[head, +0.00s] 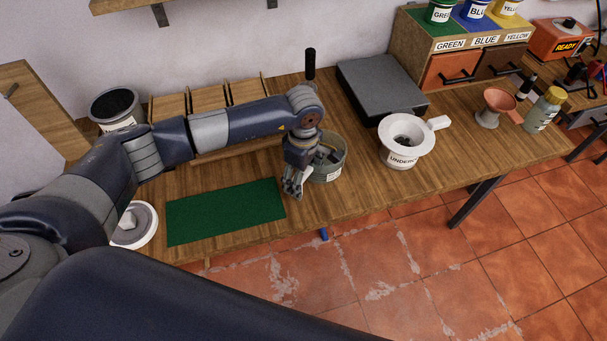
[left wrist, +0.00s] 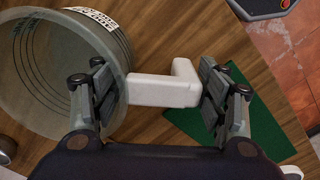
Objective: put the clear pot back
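The clear pot (head: 330,168), a translucent grey tub with a label, stands on the bench right of the green mat, partly hidden by my left wrist. In the left wrist view the clear pot (left wrist: 60,75) fills the left side, with graduation lines on its wall and a white, bent handle (left wrist: 165,90). My left gripper (head: 293,192) points down at the pot's near left side. In the left wrist view my left gripper (left wrist: 162,98) is open, its fingers apart on either side of the handle. Firm contact is not clear. My right gripper is out of view.
A green mat (head: 225,212) lies left of the pot. A white pot marked UNDERCOAT (head: 402,160), a dark grey slab (head: 380,85), an orange funnel (head: 498,98) and a bottle (head: 545,110) stand to the right. A dark-topped tin (head: 115,105) and wooden dividers (head: 210,98) are behind.

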